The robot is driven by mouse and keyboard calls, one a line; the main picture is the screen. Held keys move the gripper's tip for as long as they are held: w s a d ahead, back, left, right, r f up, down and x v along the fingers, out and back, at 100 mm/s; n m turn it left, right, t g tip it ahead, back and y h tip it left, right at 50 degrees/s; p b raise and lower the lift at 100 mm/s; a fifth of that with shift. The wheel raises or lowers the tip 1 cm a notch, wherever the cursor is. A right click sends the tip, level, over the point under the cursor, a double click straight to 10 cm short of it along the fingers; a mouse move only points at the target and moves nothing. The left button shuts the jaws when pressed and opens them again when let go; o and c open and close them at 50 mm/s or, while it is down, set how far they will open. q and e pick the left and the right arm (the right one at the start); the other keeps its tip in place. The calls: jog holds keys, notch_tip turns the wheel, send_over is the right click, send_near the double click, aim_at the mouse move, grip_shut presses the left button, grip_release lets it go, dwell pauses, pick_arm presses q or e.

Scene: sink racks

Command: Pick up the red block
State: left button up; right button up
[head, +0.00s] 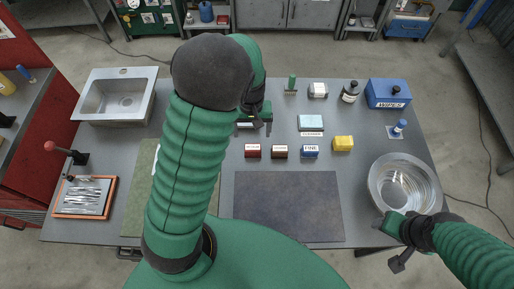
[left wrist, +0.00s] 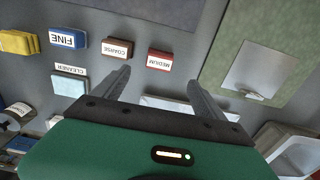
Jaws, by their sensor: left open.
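The red block (head: 252,154), labelled MEDIUM, lies on the grey table in a row with a brown COARSE block (head: 280,154) and a blue FINE block (head: 310,154). In the left wrist view the red block (left wrist: 159,64) shows just beyond the fingertips, between their lines, with nothing gripping it. My left gripper (head: 258,124) is open and empty, on the far side of the red block in the head view. Its two spread fingers (left wrist: 158,78) also show in the left wrist view. My right gripper (head: 398,245) is by the metal bowl; its jaw state is unclear.
A yellow sponge (head: 343,144) and a light-blue cleaner pad (head: 311,122) lie near the blocks. A metal bowl (head: 378,188) stands at the right, a sink (head: 95,108) at the back left. A dark mat (head: 288,207) lies bare in front of the row.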

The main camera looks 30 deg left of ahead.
aim_at(253, 147)
pick_arm(q)
notch_tip(253, 147, down, 12)
jog(key=shift+a+f, duration=0.1)
jog(key=shift+a, duration=0.05)
jog(key=shift+w+d, duration=0.1)
jog(key=shift+d, duration=0.2)
jog(key=shift+c, duration=1.6)
jog(key=shift+a, duration=0.1)
jog(key=c, duration=1.2)
